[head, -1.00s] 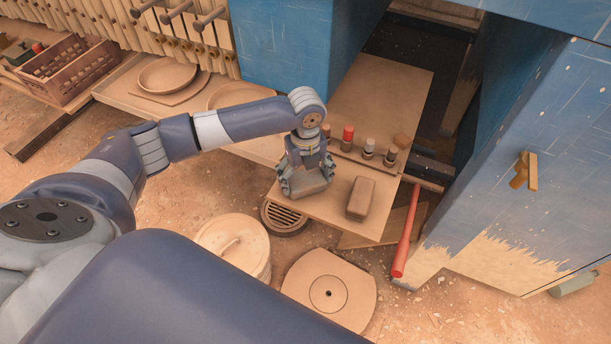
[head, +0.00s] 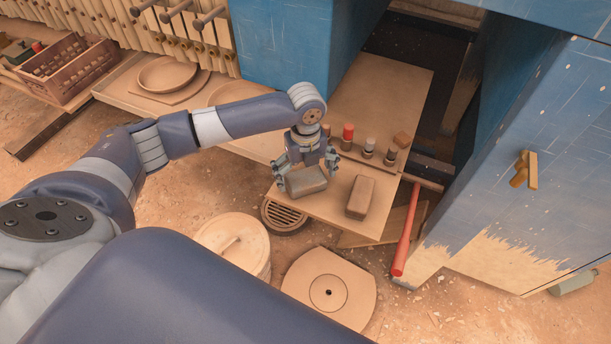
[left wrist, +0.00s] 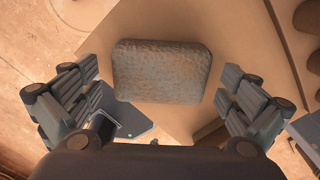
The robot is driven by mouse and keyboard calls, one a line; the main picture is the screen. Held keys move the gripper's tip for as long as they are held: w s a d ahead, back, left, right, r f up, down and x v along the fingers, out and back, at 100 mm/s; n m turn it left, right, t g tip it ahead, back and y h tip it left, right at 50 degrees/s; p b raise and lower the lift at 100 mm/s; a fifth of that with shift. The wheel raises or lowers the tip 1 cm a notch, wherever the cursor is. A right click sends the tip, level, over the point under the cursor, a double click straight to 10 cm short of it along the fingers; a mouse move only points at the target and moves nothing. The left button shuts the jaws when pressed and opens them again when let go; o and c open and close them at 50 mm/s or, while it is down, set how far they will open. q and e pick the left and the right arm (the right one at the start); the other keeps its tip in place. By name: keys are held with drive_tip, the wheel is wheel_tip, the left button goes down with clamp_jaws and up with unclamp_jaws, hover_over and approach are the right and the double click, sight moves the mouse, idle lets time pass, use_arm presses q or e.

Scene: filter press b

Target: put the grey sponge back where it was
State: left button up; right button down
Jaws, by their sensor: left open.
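The grey sponge (head: 307,181) lies flat on the wooden board (head: 350,217), near its front left edge. In the left wrist view the sponge (left wrist: 161,71) shows whole, a rounded block with a rough face. My left gripper (head: 306,170) is just above and behind the sponge, its fingers spread. In the left wrist view its fingers (left wrist: 160,95) stand wide on either side with clear gaps to the sponge. My right gripper is not in view.
A brown block (head: 360,197) sits right of the sponge. Several small bottles (head: 368,148) stand in a row behind. A round drain grate (head: 284,214) and lidded bucket (head: 234,246) are below on the ground.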

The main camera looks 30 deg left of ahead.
sight(305, 177)
use_arm(q)
wheel_tip(305, 177, up, 11)
drive_tip(key=shift+r+b, duration=0.2)
drive_tip(key=shift+b, duration=0.2)
drive_tip(key=shift+f, duration=0.1)
idle(0.3)
